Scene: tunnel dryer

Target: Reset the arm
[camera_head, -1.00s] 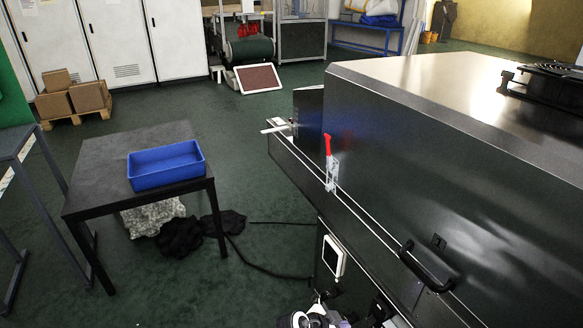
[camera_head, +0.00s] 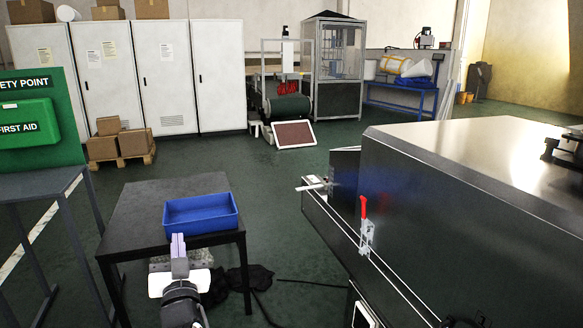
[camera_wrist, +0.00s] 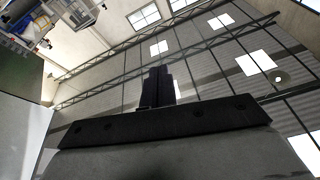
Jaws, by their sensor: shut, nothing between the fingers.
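My gripper (camera_head: 178,246) shows at the bottom of the head view, in front of the near edge of the black table. Its fingers are together and point up, and nothing is held. In the wrist view my gripper (camera_wrist: 158,86) is shut against a background of the ceiling with its beams and bright skylights. In the head view the fingertips overlap the near wall of the blue bin (camera_head: 200,213); whether they touch it I cannot tell.
The black table (camera_head: 150,205) carries the blue bin. The large dark dryer (camera_head: 470,190), with a red-handled clamp (camera_head: 363,207), fills the right. A green first-aid stand (camera_head: 35,125) is at left. Boxes on a pallet (camera_head: 120,145) stand behind. Open floor lies between table and dryer.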

